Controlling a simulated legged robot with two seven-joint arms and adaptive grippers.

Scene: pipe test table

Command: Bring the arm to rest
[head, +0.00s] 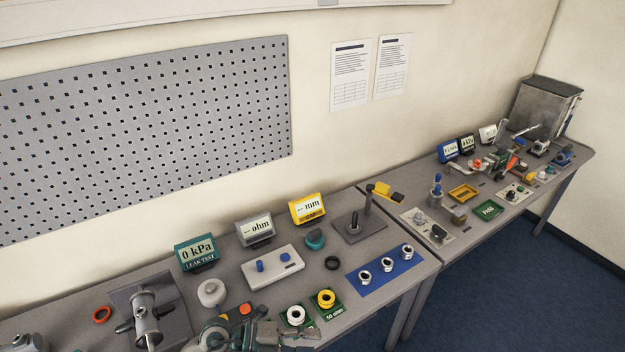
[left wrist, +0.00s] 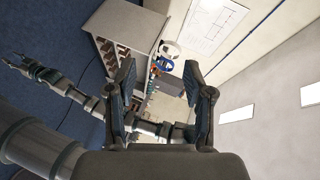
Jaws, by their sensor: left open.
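My left gripper (left wrist: 163,95) is open in the left wrist view, its two dark fingers apart with nothing between them. Behind the gap, at a distance, show parts of the room and a blue-and-white item. Another arm of mine reaches across the left of that view, and its slim end (left wrist: 25,66) is too small to tell open from shut. In the head view, grey-green arm parts show at the bottom edge, over the front of the near table (head: 225,278). I cannot tell which arm they belong to.
The near table holds a teal gauge reading 0 kPa (head: 198,252), an ohm meter (head: 255,229), a yellow mm meter (head: 307,207), a blue mat (head: 372,288) with metal fittings, and a metal pipe fixture (head: 146,314). A second crowded table (head: 468,235) stands to the right. Blue floor lies beyond.

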